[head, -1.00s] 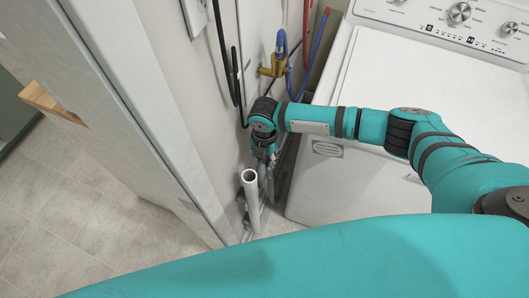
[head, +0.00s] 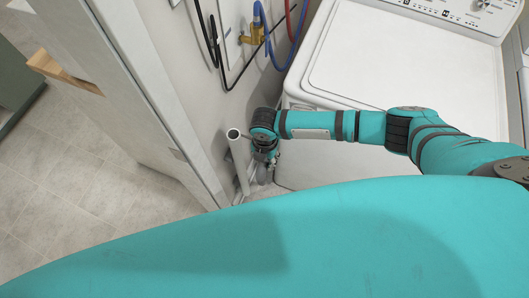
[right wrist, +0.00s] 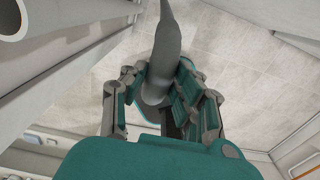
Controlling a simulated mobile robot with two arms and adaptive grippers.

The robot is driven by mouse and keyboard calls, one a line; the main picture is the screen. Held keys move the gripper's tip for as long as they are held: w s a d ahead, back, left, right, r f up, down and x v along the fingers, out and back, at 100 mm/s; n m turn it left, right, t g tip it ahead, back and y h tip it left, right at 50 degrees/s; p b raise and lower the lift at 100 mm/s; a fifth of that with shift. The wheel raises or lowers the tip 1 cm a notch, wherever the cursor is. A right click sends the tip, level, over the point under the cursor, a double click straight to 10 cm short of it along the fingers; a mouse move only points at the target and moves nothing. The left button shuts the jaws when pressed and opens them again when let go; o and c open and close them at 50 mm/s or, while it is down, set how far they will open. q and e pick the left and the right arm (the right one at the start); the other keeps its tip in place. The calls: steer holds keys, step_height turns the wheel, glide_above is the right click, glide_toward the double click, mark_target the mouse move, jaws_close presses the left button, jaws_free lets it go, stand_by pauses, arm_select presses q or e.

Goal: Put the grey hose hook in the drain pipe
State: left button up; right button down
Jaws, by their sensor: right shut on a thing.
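The white drain pipe (head: 240,165) stands upright by the wall in the head view, its round mouth open at the top. Its open end also shows at the top left of the right wrist view (right wrist: 45,18). My right gripper (head: 264,164) is just right of the pipe, around or below mouth height in the picture. In the right wrist view, my right gripper (right wrist: 165,95) is shut on the grey hose hook (right wrist: 167,45), whose tapered end points away from my wrist. The hook is apart from the pipe's mouth there. In the head view the hook is mostly hidden. My left gripper is out of view.
The white washing machine (head: 400,60) stands right of the pipe, with my right arm across its front. Blue hose (head: 267,30), a brass valve (head: 254,36) and black cables (head: 213,40) are on the wall. A door frame (head: 150,100) stands at left.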

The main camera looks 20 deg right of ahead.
step_height(320, 180, up, 4)
steer(key=p, duration=0.3)
steer(key=shift+f, duration=0.1)
step_height(320, 180, up, 5)
steer(key=p, duration=0.5)
arm_select(q)
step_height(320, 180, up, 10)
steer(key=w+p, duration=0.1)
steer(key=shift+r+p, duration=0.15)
steer(key=shift+p, duration=0.2)
arm_select(e)
steer(key=shift+r, duration=0.95)
